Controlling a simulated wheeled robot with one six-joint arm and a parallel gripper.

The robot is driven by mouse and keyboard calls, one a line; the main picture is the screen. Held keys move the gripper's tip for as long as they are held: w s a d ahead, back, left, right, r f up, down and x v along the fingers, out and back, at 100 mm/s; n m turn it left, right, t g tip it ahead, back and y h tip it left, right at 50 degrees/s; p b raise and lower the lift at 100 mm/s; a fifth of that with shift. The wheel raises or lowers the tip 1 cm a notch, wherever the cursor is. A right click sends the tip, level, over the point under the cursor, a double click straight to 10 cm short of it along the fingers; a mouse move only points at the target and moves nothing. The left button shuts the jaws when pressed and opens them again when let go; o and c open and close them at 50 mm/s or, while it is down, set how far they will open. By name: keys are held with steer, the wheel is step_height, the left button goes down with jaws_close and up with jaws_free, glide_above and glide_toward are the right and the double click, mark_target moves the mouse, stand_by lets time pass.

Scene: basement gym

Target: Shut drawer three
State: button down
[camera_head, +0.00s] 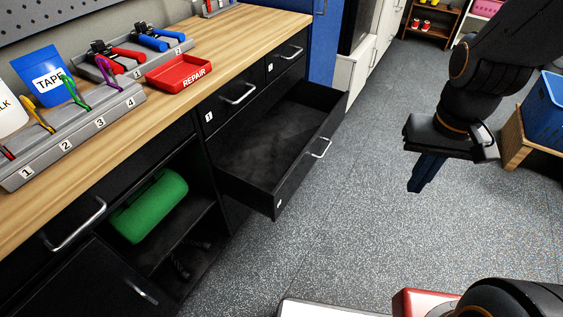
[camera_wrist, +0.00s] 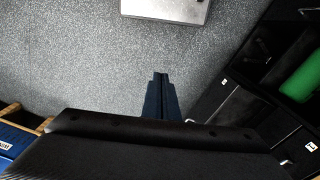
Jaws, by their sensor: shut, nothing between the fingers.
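A black drawer (camera_head: 318,160) stands pulled far out from the workbench cabinet, under the wooden top. Its inside looks empty, and its front has a silver handle and a small label too small to read. My gripper (camera_head: 418,186) hangs to the right of the drawer front, over the open floor, apart from it and pointing down. The dark blue fingers are together and empty; they also show in the wrist view (camera_wrist: 159,82). In that view the dark cabinet fronts (camera_wrist: 215,95) lie to the right of the fingers.
The wooden worktop (camera_head: 155,110) holds numbered racks, a red REPAIR tray (camera_head: 180,73) and a blue TAPE pouch (camera_head: 48,77). A green roll (camera_head: 149,205) lies in an open shelf left of the drawer. A blue crate (camera_head: 545,108) stands at right. The grey floor (camera_head: 365,200) between is clear.

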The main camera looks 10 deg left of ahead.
steer(key=w+a+f+m+t+b, duration=0.1)
steer(key=w+a+f+t+b, duration=0.4)
steer(key=w+f, duration=0.7)
steer(key=m+y+b, duration=0.1)
steer(key=y, duration=0.3)
glide_toward(304, 159)
step_height(304, 159, down, 3)
steer(key=shift+w+a+f+t, duration=0.1)
steer(key=shift+w+a+t, duration=0.4)
steer(key=shift+a, duration=0.3)
